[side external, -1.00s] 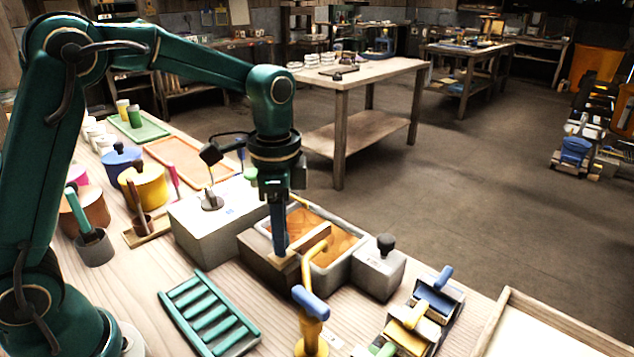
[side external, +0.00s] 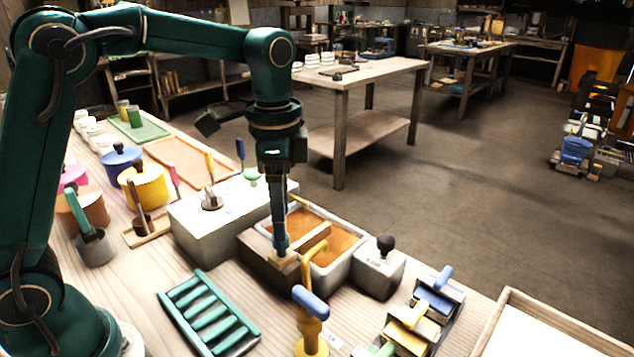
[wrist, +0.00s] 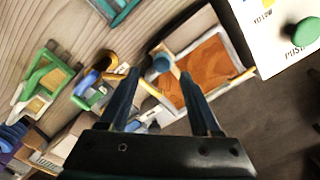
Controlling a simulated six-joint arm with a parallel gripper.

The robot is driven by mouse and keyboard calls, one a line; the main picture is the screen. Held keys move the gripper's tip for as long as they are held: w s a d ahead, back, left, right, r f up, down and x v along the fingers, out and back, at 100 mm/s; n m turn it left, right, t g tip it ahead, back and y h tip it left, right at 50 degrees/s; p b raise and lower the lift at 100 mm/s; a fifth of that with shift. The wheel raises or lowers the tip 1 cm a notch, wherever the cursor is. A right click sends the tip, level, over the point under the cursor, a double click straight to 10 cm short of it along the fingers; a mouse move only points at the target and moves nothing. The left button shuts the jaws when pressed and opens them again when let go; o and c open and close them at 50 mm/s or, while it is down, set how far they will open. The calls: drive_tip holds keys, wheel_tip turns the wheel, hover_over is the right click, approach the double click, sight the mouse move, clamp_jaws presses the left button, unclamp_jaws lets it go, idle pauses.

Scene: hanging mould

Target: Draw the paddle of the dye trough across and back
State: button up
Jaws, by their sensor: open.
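The dye trough (side external: 352,262) is a pale grey box holding orange dye. It also shows in the wrist view (wrist: 226,37). The wooden paddle bar (side external: 316,237) lies across the trough at its left side. The paddle's upright blue handle (side external: 281,241) stands at the trough's left edge, and its round top (wrist: 161,63) shows in the wrist view. My gripper (wrist: 162,72) is open and empty, its fingers apart on either side of the handle's top in that view. In the side view my gripper (side external: 276,212) is directly above the handle; the exact gap is hard to tell.
A grey block with knobs (side external: 225,222) stands left of the trough. A yellow post with a blue grip (side external: 312,305) stands close in front. A grey block with a black knob (side external: 380,268) stands to the right. A green rack (side external: 210,312) lies on the bench at front left.

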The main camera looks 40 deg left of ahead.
sight(304, 244)
drive_tip(key=shift+r, duration=0.6)
drive_tip(key=shift+a+r, duration=0.15)
drive_tip(key=shift+a, duration=0.15)
drive_tip(key=shift+f, duration=2.65)
clamp_jaws()
drive_tip(key=shift+r, duration=0.1)
